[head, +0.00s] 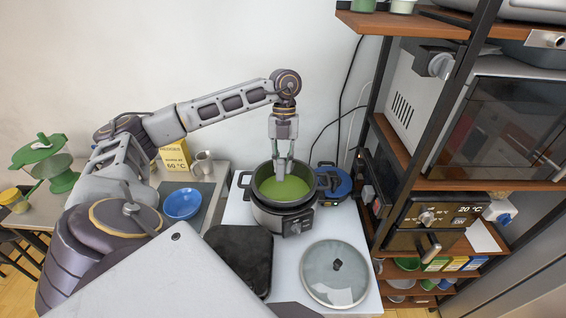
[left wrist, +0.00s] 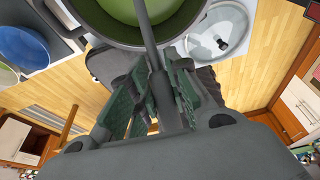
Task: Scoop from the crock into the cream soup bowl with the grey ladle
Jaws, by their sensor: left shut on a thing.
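The crock (head: 284,217) is a dark pot with a steel front, filled with green soup (head: 285,189). It stands on the white counter, and its rim also shows in the left wrist view (left wrist: 108,34). My left gripper (head: 282,172) points down over the crock. In the left wrist view my left gripper (left wrist: 158,75) is shut on the grey ladle (left wrist: 148,38), whose handle runs between the fingers towards the soup. The ladle's bowl is hidden. A blue bowl (head: 183,204) sits on a mat left of the crock. My right gripper is out of view.
A glass lid (head: 335,274) and a black tray (head: 240,257) lie in front of the crock. A blue lidded pot (head: 338,183) stands close behind its right side. A tall shelf with ovens (head: 480,130) bounds the right.

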